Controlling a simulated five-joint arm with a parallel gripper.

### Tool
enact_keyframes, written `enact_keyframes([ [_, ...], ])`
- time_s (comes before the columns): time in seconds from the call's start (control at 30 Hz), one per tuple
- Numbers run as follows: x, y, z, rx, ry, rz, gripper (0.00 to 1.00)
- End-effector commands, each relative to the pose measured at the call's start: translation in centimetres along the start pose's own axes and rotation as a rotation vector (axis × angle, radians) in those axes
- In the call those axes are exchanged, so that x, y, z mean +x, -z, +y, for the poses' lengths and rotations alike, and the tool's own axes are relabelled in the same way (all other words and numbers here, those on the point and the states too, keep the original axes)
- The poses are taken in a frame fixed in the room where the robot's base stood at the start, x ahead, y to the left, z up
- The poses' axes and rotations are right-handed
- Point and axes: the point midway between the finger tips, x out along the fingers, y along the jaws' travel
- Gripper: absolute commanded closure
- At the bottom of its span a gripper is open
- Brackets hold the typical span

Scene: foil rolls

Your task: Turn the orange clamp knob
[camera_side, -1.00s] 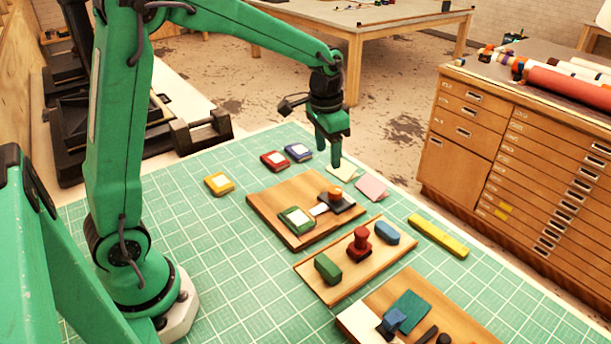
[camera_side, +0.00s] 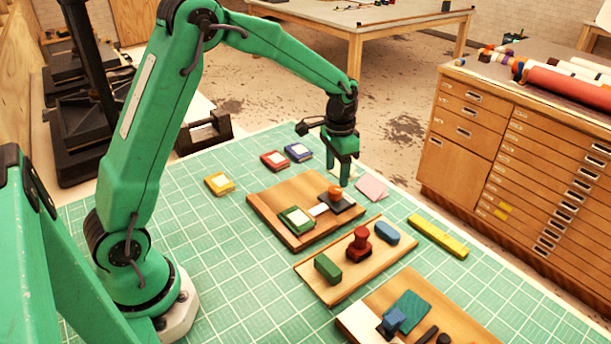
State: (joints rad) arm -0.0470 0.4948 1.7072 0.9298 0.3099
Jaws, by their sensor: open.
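The orange clamp knob (camera_side: 335,191) stands on a small dark block (camera_side: 343,204) at the right part of a wooden board (camera_side: 268,213). A pale strip (camera_side: 318,209) runs from the block toward a green framed pad (camera_side: 296,220) on the same board. My gripper (camera_side: 339,175) points down just above and behind the knob, slightly to its right. It is open and holds nothing. Whether the fingers are lined up around the knob or beside it cannot be told from this side.
A wooden tray (camera_side: 340,294) in front holds a green block (camera_side: 328,268), a red stamp (camera_side: 360,243) and a blue block (camera_side: 387,232). Pink paper (camera_side: 371,188) and a yellow bar (camera_side: 438,237) lie to the right. Red, blue and yellow (camera_side: 219,184) pads lie behind and left.

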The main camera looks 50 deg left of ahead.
Motion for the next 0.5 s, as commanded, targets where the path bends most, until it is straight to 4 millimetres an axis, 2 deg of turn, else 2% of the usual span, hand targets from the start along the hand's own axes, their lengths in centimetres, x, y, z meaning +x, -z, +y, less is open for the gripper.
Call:
enact_keyframes([
  [0.3, 4.0, -0.1, -0.1, 0.0, -0.001, -0.003, 0.44],
  [0.5, 5.4, -0.1, -0.1, 0.0, -0.001, -0.002, 0.44],
])
